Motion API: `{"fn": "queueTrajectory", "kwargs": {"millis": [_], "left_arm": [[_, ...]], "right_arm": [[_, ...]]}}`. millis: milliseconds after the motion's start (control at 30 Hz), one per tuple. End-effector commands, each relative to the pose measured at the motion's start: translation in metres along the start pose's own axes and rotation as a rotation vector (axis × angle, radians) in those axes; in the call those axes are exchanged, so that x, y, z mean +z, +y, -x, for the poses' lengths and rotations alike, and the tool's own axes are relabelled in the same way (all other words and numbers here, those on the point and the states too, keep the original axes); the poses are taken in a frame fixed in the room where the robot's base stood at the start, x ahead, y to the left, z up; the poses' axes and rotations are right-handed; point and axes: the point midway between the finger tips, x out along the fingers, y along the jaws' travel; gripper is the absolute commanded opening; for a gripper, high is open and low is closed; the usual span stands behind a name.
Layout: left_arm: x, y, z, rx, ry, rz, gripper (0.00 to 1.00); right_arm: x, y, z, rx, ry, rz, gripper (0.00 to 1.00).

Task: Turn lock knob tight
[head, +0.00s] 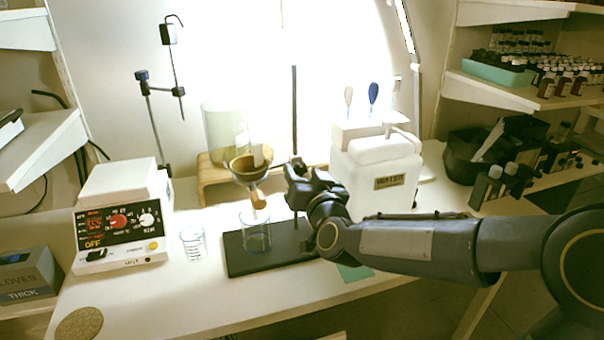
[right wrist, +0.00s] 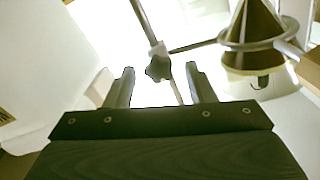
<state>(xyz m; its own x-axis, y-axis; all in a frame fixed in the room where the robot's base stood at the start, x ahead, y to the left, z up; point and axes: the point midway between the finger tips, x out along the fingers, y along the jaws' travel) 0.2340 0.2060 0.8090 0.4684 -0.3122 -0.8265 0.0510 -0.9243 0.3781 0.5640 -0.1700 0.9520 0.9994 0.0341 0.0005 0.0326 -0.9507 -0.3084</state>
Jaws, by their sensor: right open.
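The dark lock knob (right wrist: 158,67) sits on the stand's upright rod (right wrist: 142,18) in the right wrist view. It appears between and beyond my two fingertips, with a gap on both sides; I cannot tell whether the fingers reach around it. My right gripper (head: 296,172) is open and empty, beside the rod (head: 294,110) in the head view, where it hides the knob. A ring (right wrist: 265,42) holds a cone-shaped funnel at the right of the wrist view. The funnel (head: 246,164) also shows in the head view, left of my gripper. My left gripper is out of view.
A glass beaker (head: 257,238) stands on the dark stand base (head: 236,265) below the funnel. A small measuring beaker (head: 193,246) and a control box with dials (head: 118,222) are at left. A white device (head: 375,185) stands close behind my right arm.

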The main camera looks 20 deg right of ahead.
Motion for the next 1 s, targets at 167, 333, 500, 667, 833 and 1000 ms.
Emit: {"fn": "queueTrajectory", "kwargs": {"millis": [167,333,500,667,833,1000], "left_arm": [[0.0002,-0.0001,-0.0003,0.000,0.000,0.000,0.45],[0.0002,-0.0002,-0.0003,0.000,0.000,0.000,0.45],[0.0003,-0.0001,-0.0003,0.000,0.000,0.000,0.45],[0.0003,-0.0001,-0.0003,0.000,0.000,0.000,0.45],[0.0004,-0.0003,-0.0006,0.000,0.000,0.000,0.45],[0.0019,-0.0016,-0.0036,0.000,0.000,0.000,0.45]], "right_arm": [[0.0003,0.0004,-0.0103,0.000,-0.001,0.000,0.49],[0.0000,0.0004,-0.0107,0.000,0.000,0.000,0.49],[0.0001,0.0004,-0.0105,0.000,-0.001,-0.001,0.35],[0.0001,0.0003,-0.0104,0.000,-0.001,-0.001,0.14],[0.0002,0.0004,-0.0103,0.000,-0.001,-0.002,0.05],[0.0011,0.0006,-0.0103,0.000,0.000,-0.028,0.05]]}}
